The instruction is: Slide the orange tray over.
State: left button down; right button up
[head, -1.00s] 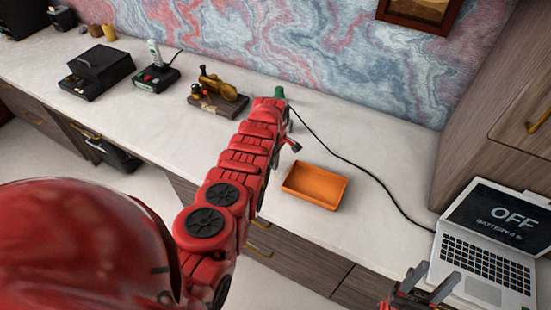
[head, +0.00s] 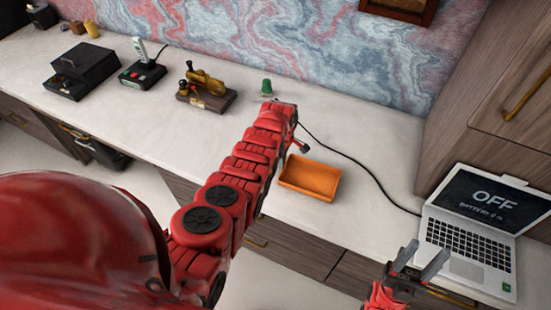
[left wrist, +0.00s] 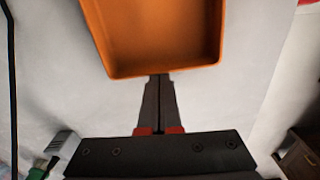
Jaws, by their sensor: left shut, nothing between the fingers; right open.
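The orange tray (head: 310,178) is shallow and rectangular and sits on the pale desktop, near its front edge. It also shows in the left wrist view (left wrist: 150,72). My left gripper (head: 304,148) is at the tray's left side. Its fingers are shut with nothing between them, and the fingertips (left wrist: 158,78) meet the outside of the tray's wall. My right gripper (head: 425,258) is open and empty, in front of the laptop.
A black cable (head: 350,163) runs across the desk to the right of the tray, toward an open laptop (head: 470,232). A green object (head: 266,87) stands behind my left arm. A brown-based figure (head: 207,92) and dark boxes are farther left. Bare desktop lies between tray and cable.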

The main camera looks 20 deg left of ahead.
aim_at(329, 187)
pick_arm(q)
jog(key=d, duration=0.8)
jog(key=shift+s+d, duration=0.25)
jog(key=shift+s, duration=0.05)
jog(key=d+b, duration=0.1)
jog(key=d, duration=0.2)
jog(key=d+b, duration=0.1)
jog(key=d, duration=0.2)
jog(key=d+b, duration=0.1)
jog(key=d, duration=0.2)
jog(key=shift+s+d+f, duration=0.1)
jog(key=shift+s+d, duration=0.2)
jog(key=shift+d, duration=0.3)
jog(key=shift+a, duration=0.2)
